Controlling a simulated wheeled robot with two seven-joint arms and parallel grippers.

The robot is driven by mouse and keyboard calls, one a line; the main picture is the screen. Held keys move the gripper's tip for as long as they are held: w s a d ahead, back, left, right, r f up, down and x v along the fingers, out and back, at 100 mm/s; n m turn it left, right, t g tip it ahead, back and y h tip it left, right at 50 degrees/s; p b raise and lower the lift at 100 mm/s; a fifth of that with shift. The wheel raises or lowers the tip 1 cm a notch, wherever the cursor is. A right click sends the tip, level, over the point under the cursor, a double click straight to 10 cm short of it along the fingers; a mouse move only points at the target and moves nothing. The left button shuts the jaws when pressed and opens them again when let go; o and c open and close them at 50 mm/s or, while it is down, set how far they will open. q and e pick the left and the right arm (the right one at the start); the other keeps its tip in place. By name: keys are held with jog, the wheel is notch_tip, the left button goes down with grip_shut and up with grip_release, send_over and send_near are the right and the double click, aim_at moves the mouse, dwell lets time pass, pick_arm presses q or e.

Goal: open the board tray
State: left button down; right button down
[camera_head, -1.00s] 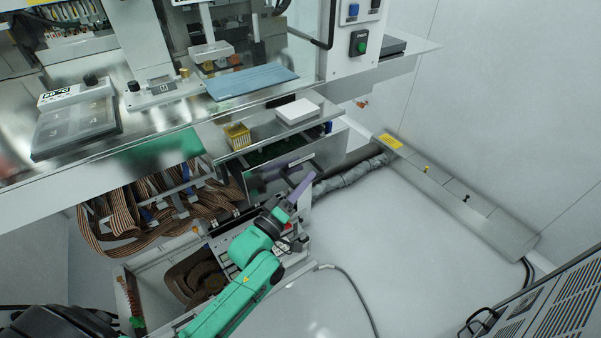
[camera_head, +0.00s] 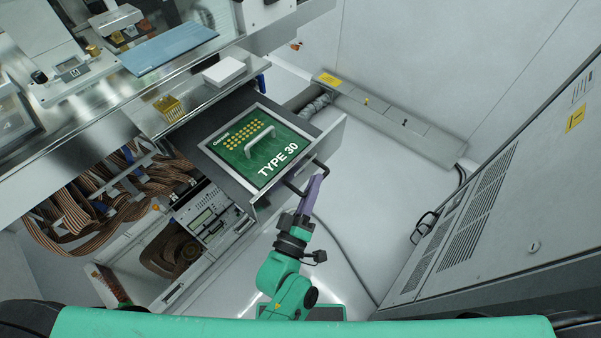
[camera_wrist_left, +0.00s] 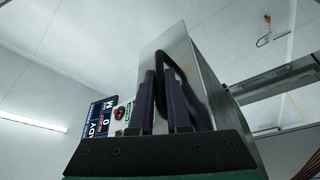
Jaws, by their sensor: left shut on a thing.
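The board tray (camera_head: 219,171) is a drawer pulled out from under the machine's counter. A green board (camera_head: 240,158) marked "TYPE 30", with rows of gold dots and a grey handle on top, lies in it. My left gripper (camera_head: 310,181) is shut on the dark bar handle (camera_head: 296,189) on the tray's front panel (camera_head: 325,155). In the left wrist view, the two purple fingers (camera_wrist_left: 168,100) close around the dark handle in front of the grey panel (camera_wrist_left: 198,75). My right gripper is not in view.
Ribbon cables (camera_head: 95,205) hang below at left. A grey cabinet (camera_head: 500,190) stands at right. Floor between is mostly clear.

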pick_arm(q)
jog(key=shift+s+d, duration=0.2)
jog(key=shift+d, duration=0.05)
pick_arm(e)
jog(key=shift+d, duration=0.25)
pick_arm(q)
jog(key=c, duration=1.2)
grip_release()
jog(key=shift+o, duration=0.2)
